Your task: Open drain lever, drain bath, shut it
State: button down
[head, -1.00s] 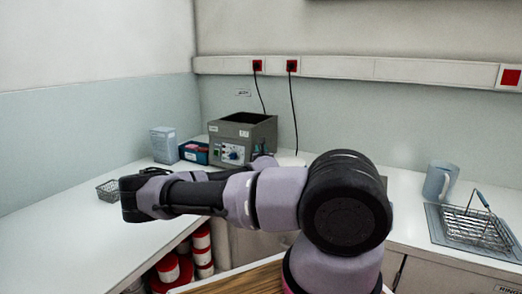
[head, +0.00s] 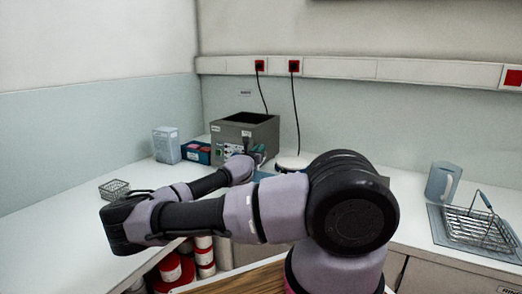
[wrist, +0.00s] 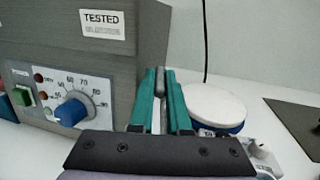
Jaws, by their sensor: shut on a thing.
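The grey water bath (head: 250,122) stands on the counter by the back wall. Its front panel, with a blue dial (wrist: 70,112) and a "TESTED" label, fills the left of the wrist view. My gripper (wrist: 160,90) has teal fingers closed on a dark grey drain lever (wrist: 159,80) at the bath's right side. The lever's rounded end shows between the fingertips; its lower part and the outlet are hidden. In the head view my gripper (head: 259,153) is at the bath's lower right front corner. The water inside the bath is not visible.
A round white-topped plate (wrist: 214,104) lies close to the right of my fingers. A blue box (head: 196,152), a pale carton (head: 166,145) and a wire basket (head: 114,189) stand left. A jug (head: 441,182) and a wire rack (head: 474,228) are far right.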

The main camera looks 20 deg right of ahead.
jog(key=shift+w+a+m+g+h, duration=0.15)
jog(key=shift+a+m+g+h, duration=0.05)
jog(key=shift+m+g+h, duration=0.35)
jog(key=c, duration=1.2)
grip_release()
jog(key=shift+o, duration=0.2)
jog(key=shift+d, duration=0.1)
